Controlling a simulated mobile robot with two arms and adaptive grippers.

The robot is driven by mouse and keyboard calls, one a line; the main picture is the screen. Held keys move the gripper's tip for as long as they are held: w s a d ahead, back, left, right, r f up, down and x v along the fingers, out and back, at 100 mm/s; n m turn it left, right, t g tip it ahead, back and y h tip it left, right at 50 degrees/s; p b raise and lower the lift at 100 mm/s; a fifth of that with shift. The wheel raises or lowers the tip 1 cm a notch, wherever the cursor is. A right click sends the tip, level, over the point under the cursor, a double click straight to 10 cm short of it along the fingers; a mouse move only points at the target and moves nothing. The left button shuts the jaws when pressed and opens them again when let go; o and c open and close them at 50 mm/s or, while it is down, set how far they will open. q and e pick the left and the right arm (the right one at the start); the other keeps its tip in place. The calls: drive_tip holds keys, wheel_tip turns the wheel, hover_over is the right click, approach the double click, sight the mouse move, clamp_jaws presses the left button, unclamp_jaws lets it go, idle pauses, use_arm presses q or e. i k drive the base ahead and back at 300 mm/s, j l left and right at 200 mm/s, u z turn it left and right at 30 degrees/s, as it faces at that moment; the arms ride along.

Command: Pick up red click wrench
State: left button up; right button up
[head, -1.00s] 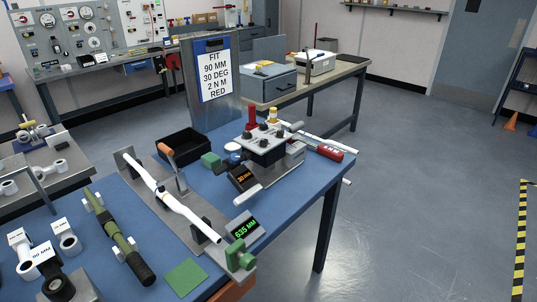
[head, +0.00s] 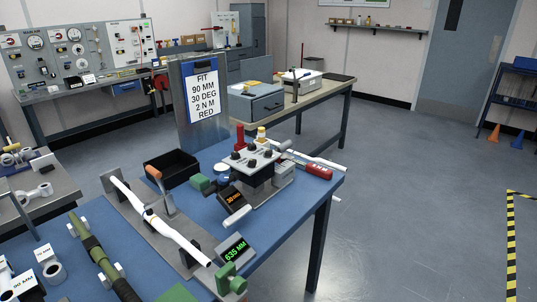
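The red click wrench seems to be the tool with a red handle (head: 319,173) at the right end of the blue table (head: 262,222). Its red handle lies near the table's right edge with small white marking on it. It lies beside a grey box with black knobs (head: 256,158), and its far parts are hard to separate from the pale rods near it. Neither of my grippers is in view.
A sign (head: 204,94) reads 90 MM, 30 DEG, 2 N M, RED. A black tray (head: 171,168), a white bent tube on a grey fixture (head: 160,220) and a green-lit 635 MM display (head: 236,249) share the table. Open floor (head: 420,200) lies to the right.

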sight(318, 170)
drive_tip(key=i+l+u, duration=0.15)
drive_tip(key=i+l, duration=0.15)
drive_tip(key=i+l+u, duration=0.1)
drive_tip(key=i+l, duration=0.2)
drive_tip(key=i+l+u, duration=0.15)
drive_tip(key=l, duration=0.35)
drive_tip(key=i, duration=0.1)
